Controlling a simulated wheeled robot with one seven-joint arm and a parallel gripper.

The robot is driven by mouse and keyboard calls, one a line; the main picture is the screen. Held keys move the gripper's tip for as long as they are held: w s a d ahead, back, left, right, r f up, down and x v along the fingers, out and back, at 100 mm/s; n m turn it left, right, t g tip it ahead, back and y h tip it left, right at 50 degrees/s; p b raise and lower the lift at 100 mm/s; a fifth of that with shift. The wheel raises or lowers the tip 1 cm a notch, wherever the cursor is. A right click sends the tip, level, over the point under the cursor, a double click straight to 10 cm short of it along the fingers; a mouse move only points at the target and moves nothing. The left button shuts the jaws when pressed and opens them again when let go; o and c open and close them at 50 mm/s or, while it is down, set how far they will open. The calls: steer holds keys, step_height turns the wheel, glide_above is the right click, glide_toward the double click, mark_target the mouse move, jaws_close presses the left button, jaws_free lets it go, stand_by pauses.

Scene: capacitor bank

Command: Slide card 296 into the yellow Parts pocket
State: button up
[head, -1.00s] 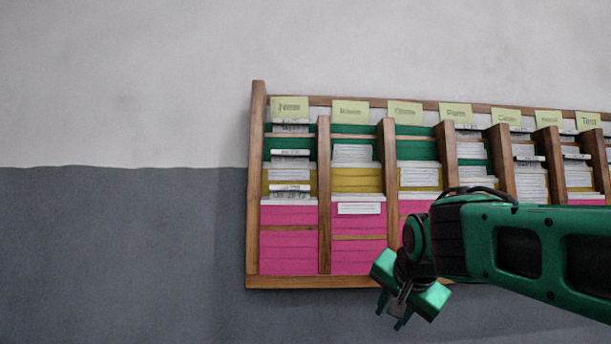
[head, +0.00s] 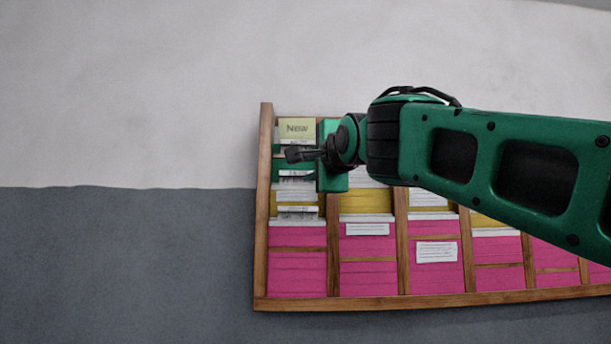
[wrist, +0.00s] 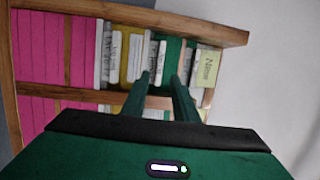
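My gripper (head: 300,154) is at the upper part of the left-most column, the one under the New label (head: 297,129). In the wrist view its two fingers (wrist: 161,95) are apart, pointing at the green pockets (wrist: 170,60) with white cards close by; I see no card clamped between them. Several white cards (head: 297,178) stand in this column, their numbers too small to read, so I cannot tell which is card 296. A yellow strip (head: 484,219) in the fourth column shows below my arm; its label is hidden.
The wooden rack (head: 264,210) hangs on a grey and white wall. Wooden dividers (head: 402,240) separate the columns, with pink pockets (head: 298,272) at the bottom. My arm covers most upper pockets and labels to the right. The wall left of the rack is clear.

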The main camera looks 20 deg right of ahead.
mark_target(300, 174)
steer(key=shift+w+d+r, duration=0.1)
steer(key=shift+w, duration=1.5)
steer(key=shift+w+d+r, duration=0.1)
steer(key=shift+w+d, duration=0.05)
steer(key=shift+w, duration=1.45)
steer(key=shift+w+d+r, duration=0.1)
steer(key=shift+w, duration=1.5)
steer(key=shift+c, duration=0.4)
jaws_close()
